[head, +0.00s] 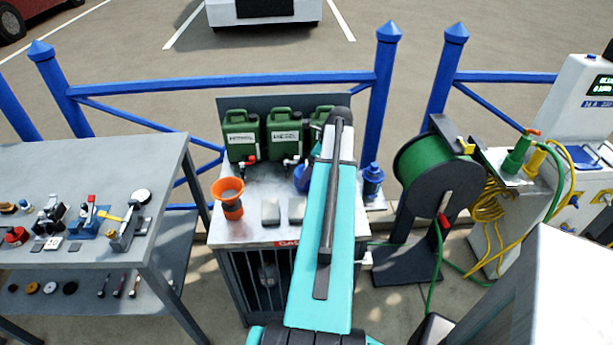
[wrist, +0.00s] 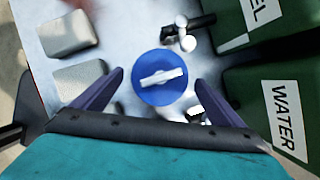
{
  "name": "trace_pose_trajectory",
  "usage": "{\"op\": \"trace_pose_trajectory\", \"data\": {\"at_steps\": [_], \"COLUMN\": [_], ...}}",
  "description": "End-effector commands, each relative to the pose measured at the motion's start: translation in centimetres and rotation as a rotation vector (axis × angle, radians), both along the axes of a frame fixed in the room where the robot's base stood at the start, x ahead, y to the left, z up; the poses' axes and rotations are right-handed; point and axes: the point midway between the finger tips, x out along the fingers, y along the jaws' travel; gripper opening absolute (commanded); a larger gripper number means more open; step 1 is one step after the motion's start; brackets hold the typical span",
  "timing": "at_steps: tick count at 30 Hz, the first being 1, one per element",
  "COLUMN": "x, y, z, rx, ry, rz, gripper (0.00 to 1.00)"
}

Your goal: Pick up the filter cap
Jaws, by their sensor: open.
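A round blue cap with a white bar handle across its top, which I take as the filter cap (wrist: 147,93), shows in the wrist view on the metal bench top. My gripper (wrist: 160,80) is open, with one dark finger on each side of the cap and gaps between. I cannot tell how high the fingertips are above it. In the head view a piece of blue, likely the same cap (head: 301,178), shows at the left edge of my arm. My arm hides the rest of it and the gripper there.
Several green jerrycans (head: 241,136) stand at the back of the bench (head: 240,232); one shows "WATER" in the wrist view. Two pale blocks (head: 270,212) and an orange funnel (head: 230,190) are to the left. A blue canister (head: 373,180) stands right of my arm.

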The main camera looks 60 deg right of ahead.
Motion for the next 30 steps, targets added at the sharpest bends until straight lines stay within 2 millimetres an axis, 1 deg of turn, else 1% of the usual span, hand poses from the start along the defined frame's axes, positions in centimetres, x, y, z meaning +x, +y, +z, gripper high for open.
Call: {"op": "trace_pose_trajectory", "data": {"at_steps": [6,12,29,30], "x": [1.0,1.4,1.5,1.5], "y": [0.2,0.3,0.4,0.4], "z": [-2.2,-3.3,-3.5,-3.5], "rx": [0.001,0.001,-0.001,0.000], "ry": [0.000,0.000,0.000,0.000], "rz": [0.002,0.001,0.002,0.002], "gripper": [0.92,0.92,0.92,0.90]}}
